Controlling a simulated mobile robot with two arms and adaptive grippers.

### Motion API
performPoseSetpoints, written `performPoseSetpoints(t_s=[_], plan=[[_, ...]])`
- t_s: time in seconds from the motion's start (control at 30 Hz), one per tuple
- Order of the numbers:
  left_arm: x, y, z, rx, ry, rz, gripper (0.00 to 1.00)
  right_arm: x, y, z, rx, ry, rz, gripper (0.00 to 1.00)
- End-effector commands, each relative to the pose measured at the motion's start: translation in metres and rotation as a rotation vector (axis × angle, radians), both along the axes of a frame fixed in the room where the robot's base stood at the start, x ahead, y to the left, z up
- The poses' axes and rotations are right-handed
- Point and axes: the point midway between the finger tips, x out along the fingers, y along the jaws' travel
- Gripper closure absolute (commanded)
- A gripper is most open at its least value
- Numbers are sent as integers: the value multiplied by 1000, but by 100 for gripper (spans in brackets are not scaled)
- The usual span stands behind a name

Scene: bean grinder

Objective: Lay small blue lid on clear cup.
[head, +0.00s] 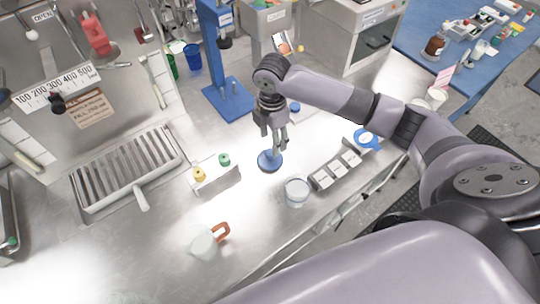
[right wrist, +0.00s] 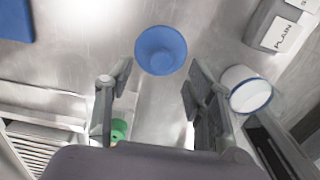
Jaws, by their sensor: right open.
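The small blue lid (head: 269,162) is a round blue piece on the steel counter, just below my right gripper (head: 276,140). In the right wrist view the blue lid (right wrist: 160,50) lies ahead of the open fingers (right wrist: 157,80), centred roughly between them. The fingers do not appear to touch it. The clear cup (head: 297,191) stands on the counter to the lower right of the lid. In the right wrist view a pale cup with a blue rim (right wrist: 249,90) shows beside the right finger. My left gripper is not in view.
A white holder with yellow and green knobs (head: 215,175) stands left of the lid. A row of labelled blocks (head: 336,170) is right of the cup. A pale mug with an orange handle (head: 204,247) is nearer. A blue stand (head: 229,98) rises behind.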

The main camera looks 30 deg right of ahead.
Motion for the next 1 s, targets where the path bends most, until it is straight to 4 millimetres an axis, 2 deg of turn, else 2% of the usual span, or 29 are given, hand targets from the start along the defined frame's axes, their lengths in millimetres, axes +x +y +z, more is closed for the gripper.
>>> performPoseSetpoints(t_s=[0.2,0.27,0.4,0.6,0.83,1.0], plan=[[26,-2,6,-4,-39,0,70,-1,1,-15,1,1,0,51],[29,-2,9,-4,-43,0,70,-2,2,-20,0,3,0,51],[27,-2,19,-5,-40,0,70,-5,7,-40,-1,5,1,51],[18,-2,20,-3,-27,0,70,-4,6,-63,-1,1,0,51],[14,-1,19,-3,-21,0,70,-3,6,-65,-1,-1,1,51],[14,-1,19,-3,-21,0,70,-4,6,-65,-1,-1,1,62]])
